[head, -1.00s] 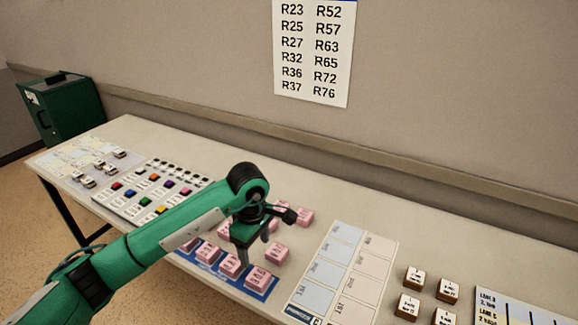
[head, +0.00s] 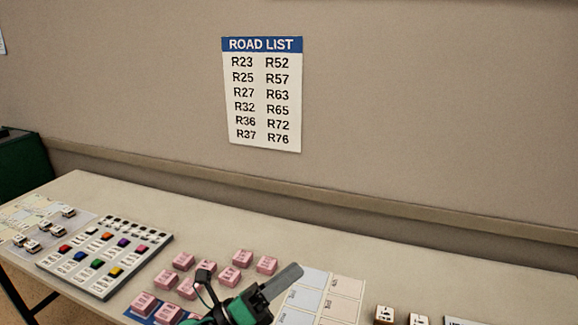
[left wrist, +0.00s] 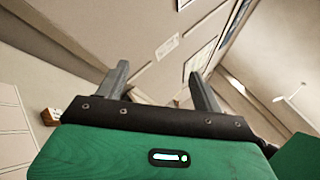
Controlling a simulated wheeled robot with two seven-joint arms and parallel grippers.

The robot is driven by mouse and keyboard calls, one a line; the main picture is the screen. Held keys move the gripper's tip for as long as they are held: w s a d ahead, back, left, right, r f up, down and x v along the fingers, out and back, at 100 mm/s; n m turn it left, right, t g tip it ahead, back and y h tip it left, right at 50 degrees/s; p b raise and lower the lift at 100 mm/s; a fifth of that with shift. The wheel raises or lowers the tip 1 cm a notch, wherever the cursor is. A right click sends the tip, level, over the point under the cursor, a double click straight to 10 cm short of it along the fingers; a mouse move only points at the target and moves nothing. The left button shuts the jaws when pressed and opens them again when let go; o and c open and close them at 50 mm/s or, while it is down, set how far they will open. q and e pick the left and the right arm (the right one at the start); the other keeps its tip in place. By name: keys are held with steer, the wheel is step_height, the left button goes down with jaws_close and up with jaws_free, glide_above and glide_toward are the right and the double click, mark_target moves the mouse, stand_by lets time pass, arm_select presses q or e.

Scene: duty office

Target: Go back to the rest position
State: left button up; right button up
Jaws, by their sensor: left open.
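My left gripper (head: 268,287) shows at the bottom middle of the head view, raised in front of the pink blocks (head: 228,276) on the table. In the left wrist view its two grey fingers (left wrist: 160,90) stand wide apart with nothing between them, facing the wall and ceiling. The gripper is open and empty. The pink blocks stand in rows on the table, and the gripper hides part of them. My right gripper is in neither view.
A long pale table (head: 200,225) runs along the wall. It holds a board with coloured pieces (head: 105,255), a map sheet with small white vehicles (head: 35,238), a grid sheet (head: 342,295) and wooden blocks (head: 384,315). A road list (head: 262,95) hangs above. A green cabinet (head: 22,165) stands left.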

arm_select(q)
steer(key=w+a+f+n+t+y, duration=0.1)
steer(key=a+f+n+t+y, duration=0.2)
steer(key=a+n+t+y, duration=0.45)
steer(key=w+a+f+n+t+y, duration=0.25)
steer(key=a+n+y, duration=0.4)
steer(key=n, duration=0.75)
steer(key=s+a+f+n+g+y, duration=0.4)
steer(key=f+n, duration=0.1)
steer(key=f, duration=0.2)
steer(key=s+a+f+n+g+y, duration=0.3)
steer(key=s+f+n+y, duration=0.1)
steer(key=f+n, duration=0.25)
steer(key=s+a+f+n+g+h, duration=0.1)
steer(key=s+f+n+g, duration=0.1)
steer(key=s+f+g, duration=0.55)
steer(key=s+a+f+n+g+h, duration=0.1)
steer(key=s+f+n+g, duration=0.2)
steer(key=s, duration=0.7)
step_height(320, 180, down, 30)
steer(key=m, duration=0.1)
steer(key=s+a+f+g, duration=0.2)
steer(key=s+f, duration=1.8)
steer(key=shift+a+p, duration=0.4)
